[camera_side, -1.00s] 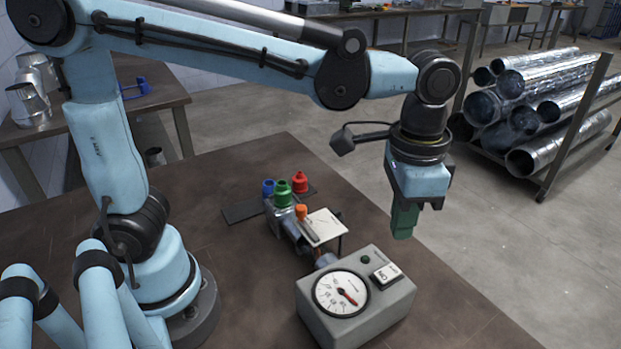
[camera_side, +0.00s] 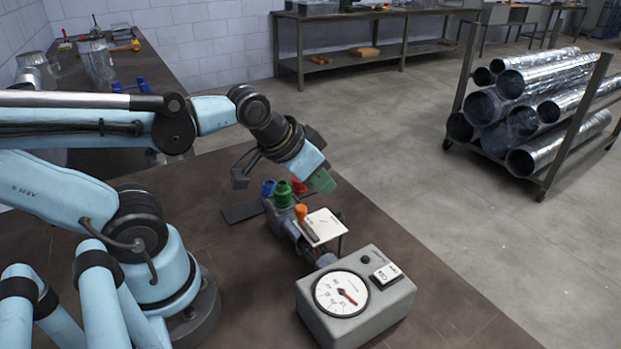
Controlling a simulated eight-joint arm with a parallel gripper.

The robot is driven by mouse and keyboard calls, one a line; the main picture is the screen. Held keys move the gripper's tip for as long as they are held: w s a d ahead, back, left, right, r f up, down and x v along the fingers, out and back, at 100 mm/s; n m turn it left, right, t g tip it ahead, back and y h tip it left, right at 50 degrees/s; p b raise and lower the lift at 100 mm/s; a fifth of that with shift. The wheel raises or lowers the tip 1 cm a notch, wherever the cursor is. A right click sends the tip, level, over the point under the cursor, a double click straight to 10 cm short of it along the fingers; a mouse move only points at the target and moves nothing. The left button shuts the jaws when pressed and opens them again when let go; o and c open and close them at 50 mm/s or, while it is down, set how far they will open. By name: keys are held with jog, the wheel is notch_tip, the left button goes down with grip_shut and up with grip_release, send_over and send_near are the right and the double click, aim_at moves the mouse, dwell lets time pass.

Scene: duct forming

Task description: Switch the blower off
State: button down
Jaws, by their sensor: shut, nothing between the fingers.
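The blower box (camera_side: 345,313) is a grey case on the near part of the brown table. Its front has a round white dial (camera_side: 341,293) with a red needle. On top are a white switch (camera_side: 386,273) with lettering too small to read surely, and a small dark green lamp or button (camera_side: 365,259).
A green fitting (camera_side: 283,195), a blue one (camera_side: 268,187) and a red one, partly hidden behind my gripper, stand beside an orange-topped part (camera_side: 301,211) and a white plate (camera_side: 321,226). A rack holds metal ducts (camera_side: 530,110) at right. The table's right front is clear.

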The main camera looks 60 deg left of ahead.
notch_tip(320, 180, up, 10)
jog(key=f+n+g, duration=0.1)
jog(key=n+g, duration=0.6)
jog(key=n, duration=1.1)
send_over(380, 277)
jog(key=shift+w+r, duration=0.1)
jog(key=shift+r, duration=0.15)
notch_tip(380, 277, down, 14)
jog(key=shift+r, duration=0.15)
